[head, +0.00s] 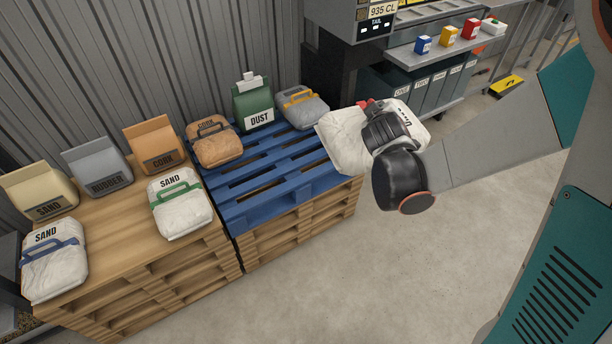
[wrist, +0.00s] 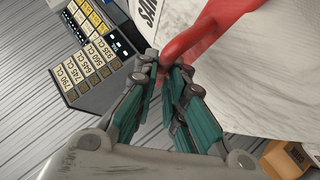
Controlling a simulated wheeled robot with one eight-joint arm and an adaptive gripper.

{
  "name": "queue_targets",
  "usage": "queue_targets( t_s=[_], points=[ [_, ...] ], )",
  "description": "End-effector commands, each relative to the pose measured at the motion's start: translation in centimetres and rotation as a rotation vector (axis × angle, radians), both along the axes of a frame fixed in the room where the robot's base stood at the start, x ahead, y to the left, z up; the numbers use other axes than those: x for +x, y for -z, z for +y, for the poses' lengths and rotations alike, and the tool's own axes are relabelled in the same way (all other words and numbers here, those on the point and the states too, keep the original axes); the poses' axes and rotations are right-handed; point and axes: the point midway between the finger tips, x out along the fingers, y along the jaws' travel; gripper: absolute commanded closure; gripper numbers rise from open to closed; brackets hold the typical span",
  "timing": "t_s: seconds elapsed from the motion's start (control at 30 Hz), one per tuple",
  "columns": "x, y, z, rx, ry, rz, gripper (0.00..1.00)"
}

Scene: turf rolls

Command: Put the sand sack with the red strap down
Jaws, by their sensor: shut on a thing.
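The white sand sack (head: 343,143) is at the right end of the blue pallet top (head: 262,183) in the head view, partly covered by my gripper and wrist. Its red strap (wrist: 205,36) runs between my gripper's fingers (wrist: 168,68) in the wrist view, and the fingers are shut on it. The white side of the sack (wrist: 260,80) fills the upper right there. In the head view my gripper (head: 372,112) is over the sack, with a bit of red showing at its tip. I cannot tell whether the sack touches the pallet.
On the blue pallet stand a cork sack (head: 214,142), a green dust container (head: 253,104) and a grey sack with a yellow strap (head: 302,107). The pallet's front middle is clear. Other sacks, including a green-strapped one (head: 180,203), sit on the wooden stack at left.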

Motion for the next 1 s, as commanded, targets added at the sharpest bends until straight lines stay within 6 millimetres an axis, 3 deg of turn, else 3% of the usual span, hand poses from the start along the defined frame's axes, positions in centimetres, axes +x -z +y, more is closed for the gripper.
queue_targets(
  t_s=[0.4, 1.0],
  points=[
    [6.0, 5.5, 6.4, -0.012, -0.241, 0.019, 1.00],
    [12.8, 13.3, 16.4, -0.045, -0.631, 0.053, 1.00]
  ],
)
